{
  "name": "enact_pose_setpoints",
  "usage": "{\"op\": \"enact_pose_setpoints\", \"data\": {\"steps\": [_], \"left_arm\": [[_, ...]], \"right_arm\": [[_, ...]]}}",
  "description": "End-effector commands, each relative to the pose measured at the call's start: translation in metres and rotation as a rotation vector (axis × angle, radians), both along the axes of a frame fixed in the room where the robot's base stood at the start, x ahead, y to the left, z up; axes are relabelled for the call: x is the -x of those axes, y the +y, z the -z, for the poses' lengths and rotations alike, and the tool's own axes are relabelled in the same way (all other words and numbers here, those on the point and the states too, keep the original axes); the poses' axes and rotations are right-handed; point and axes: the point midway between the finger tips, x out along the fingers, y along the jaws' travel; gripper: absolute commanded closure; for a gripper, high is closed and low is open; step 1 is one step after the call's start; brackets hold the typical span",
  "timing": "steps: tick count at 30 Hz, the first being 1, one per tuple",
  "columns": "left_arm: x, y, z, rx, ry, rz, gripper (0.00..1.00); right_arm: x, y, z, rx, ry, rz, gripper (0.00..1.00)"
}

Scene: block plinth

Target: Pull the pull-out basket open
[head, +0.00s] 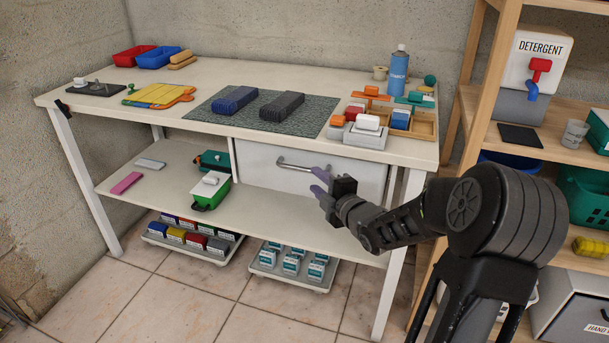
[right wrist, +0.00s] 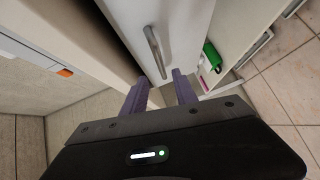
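The pull-out basket (head: 258,160) has a plain white front and sits under the right part of the white table's top. Its silver bar handle (head: 300,166) runs across the front. The front also shows in the right wrist view (right wrist: 185,40), with the handle (right wrist: 154,50) ahead of my fingers. My right gripper (head: 320,181) is open, its purple fingers apart, at the right end of the handle. In the right wrist view one end of the handle lies between the fingertips (right wrist: 160,76); I cannot tell whether they touch it. The left gripper is not in view.
The white table's top (head: 220,75) carries blocks on a grey mat (head: 222,113) and wooden trays at the right. The lower shelf (head: 160,185) holds a green box (head: 211,190). Bins of small packs stand on the floor. A wooden rack (head: 487,75) stands at the right.

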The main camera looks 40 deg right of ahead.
Motion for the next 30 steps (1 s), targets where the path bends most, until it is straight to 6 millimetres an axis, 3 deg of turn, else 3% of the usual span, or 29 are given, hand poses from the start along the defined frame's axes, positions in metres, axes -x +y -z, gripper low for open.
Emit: {"op": "enact_pose_setpoints", "data": {"steps": [8,21,30], "left_arm": [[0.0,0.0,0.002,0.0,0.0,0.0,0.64],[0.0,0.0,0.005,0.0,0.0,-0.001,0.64],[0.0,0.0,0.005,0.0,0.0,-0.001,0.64]], "right_arm": [[-0.016,-0.002,0.004,-0.004,0.001,-0.001,0.66],[-0.073,-0.012,0.012,-0.006,0.001,0.001,0.66],[-0.076,-0.012,0.013,-0.005,0.002,0.0,0.66]]}}
